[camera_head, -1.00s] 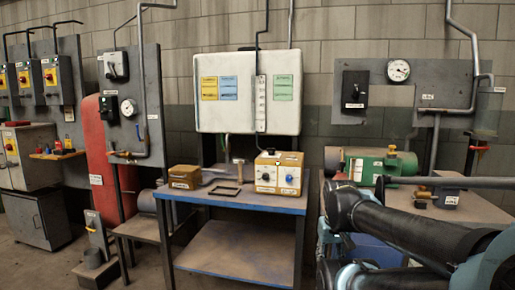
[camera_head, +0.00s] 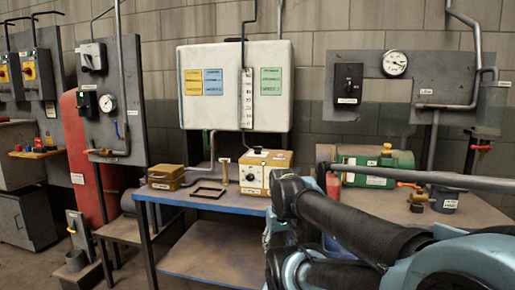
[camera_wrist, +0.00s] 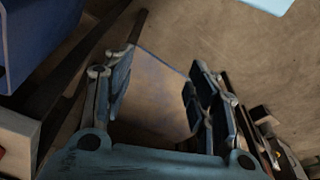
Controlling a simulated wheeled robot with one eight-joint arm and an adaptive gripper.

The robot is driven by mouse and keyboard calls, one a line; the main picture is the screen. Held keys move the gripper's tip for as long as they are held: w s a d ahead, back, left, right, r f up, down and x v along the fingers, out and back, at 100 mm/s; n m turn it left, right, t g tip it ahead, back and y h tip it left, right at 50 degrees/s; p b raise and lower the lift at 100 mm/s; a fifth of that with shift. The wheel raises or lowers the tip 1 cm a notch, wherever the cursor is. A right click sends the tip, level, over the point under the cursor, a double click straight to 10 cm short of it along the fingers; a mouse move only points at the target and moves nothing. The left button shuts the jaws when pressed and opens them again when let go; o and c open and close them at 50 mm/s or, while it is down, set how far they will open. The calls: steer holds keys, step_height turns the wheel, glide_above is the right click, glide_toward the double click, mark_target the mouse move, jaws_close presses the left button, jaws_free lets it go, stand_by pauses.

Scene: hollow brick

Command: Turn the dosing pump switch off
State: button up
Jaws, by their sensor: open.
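No label in the head view reads clearly enough to show which switch belongs to the dosing pump. A black switch box (camera_head: 348,84) is on the grey panel at right. A grey switch (camera_head: 93,57) and a black box (camera_head: 87,104) are on the left panel. My gripper (camera_wrist: 158,84) shows in the wrist view, fingers spread and empty, above a blurred surface. Its fingertips cannot be made out in the head view.
The blue-edged table (camera_head: 210,202) also holds a yellow-brown box (camera_head: 165,177) and a dark frame (camera_head: 209,192). A green pump (camera_head: 375,165) sits on the right bench. A white cabinet (camera_head: 235,87) hangs behind.

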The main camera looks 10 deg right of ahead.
steer(key=w+r+m+g, duration=0.1)
steer(key=w+r, duration=0.8)
steer(key=r, duration=0.4)
steer(key=w+r+m, duration=0.1)
steer(key=w+r, duration=0.9)
steer(key=r, duration=0.3)
step_height(320, 180, up, 16)
steer(key=m+g, duration=0.1)
steer(key=m, duration=0.2)
glide_above(258, 150)
steer(key=w, duration=0.1)
step_height(258, 150, down, 18)
steer(key=shift+w+r, duration=0.15)
steer(key=shift+r, duration=0.05)
steer(key=shift+c, duration=0.5)
steer(key=shift+d, duration=0.1)
steer(key=c, duration=1)
